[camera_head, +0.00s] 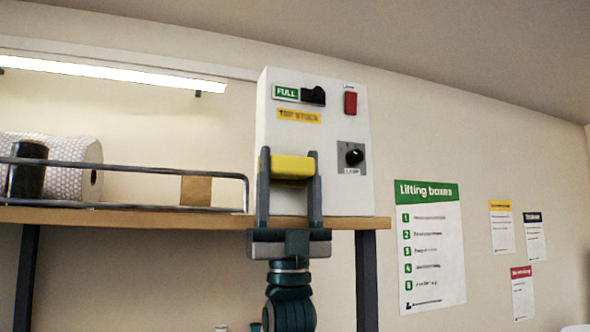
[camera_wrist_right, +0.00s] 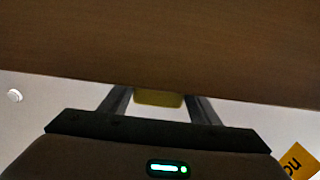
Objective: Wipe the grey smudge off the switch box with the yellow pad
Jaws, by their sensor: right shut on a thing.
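The white switch box (camera_head: 335,125) stands on the wooden shelf in the head view. It carries a green FULL label, a black switch, a red switch, a yellow label and a black knob on a grey plate. My right gripper (camera_head: 289,165) is upright in front of the box's lower left and shut on the yellow pad (camera_head: 292,168). The pad also shows between the fingers in the right wrist view (camera_wrist_right: 158,98). I cannot tell whether the pad touches the box. No grey smudge can be made out; the pad and fingers hide part of the face. My left gripper is not in view.
The wooden shelf (camera_head: 150,218) has a metal rail along its left part, with a white roll (camera_head: 75,160), a dark cylinder (camera_head: 27,168) and a small brown carton (camera_head: 196,190) behind it. The shelf's underside fills the upper wrist view. Posters hang on the wall at right.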

